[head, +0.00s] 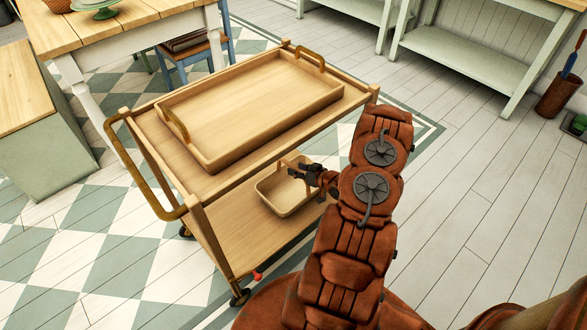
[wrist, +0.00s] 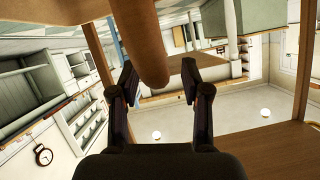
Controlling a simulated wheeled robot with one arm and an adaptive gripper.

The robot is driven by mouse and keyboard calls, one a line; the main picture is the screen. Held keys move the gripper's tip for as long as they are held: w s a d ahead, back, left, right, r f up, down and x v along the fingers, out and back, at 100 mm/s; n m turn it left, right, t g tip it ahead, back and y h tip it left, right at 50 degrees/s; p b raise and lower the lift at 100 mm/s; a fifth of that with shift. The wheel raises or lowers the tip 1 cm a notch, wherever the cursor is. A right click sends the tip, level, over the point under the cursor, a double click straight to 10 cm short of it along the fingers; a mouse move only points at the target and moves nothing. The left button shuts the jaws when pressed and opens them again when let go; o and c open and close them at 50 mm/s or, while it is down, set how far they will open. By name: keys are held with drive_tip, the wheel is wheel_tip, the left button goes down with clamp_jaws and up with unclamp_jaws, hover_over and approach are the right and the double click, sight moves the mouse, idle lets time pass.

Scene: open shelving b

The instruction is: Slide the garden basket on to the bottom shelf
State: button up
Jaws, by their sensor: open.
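The garden basket (head: 283,197), a small pale wooden tub, stands on the bottom shelf (head: 238,232) of a wooden trolley, near its right part. It looks empty and roughly upright. My gripper (head: 308,173) is at the basket's upper right side, by its rim. In the wrist view my gripper (wrist: 158,80) is open, its two dark fingers apart. A rounded wooden bar (wrist: 148,45), apparently the basket's handle, shows at or between the fingertips. I cannot tell whether they touch it. The trolley's top partly hides the shelf's back.
A large wooden tray (head: 250,110) with brass handles fills most of the trolley's top. Corner posts and a brass push bar (head: 140,165) edge the trolley. A table (head: 130,35) and blue chair (head: 190,55) stand behind it. The bottom shelf's left part is bare.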

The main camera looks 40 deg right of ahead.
drive_tip(key=v, duration=0.8)
drive_tip(key=shift+s+r, duration=0.2)
drive_tip(key=shift+s, duration=0.15)
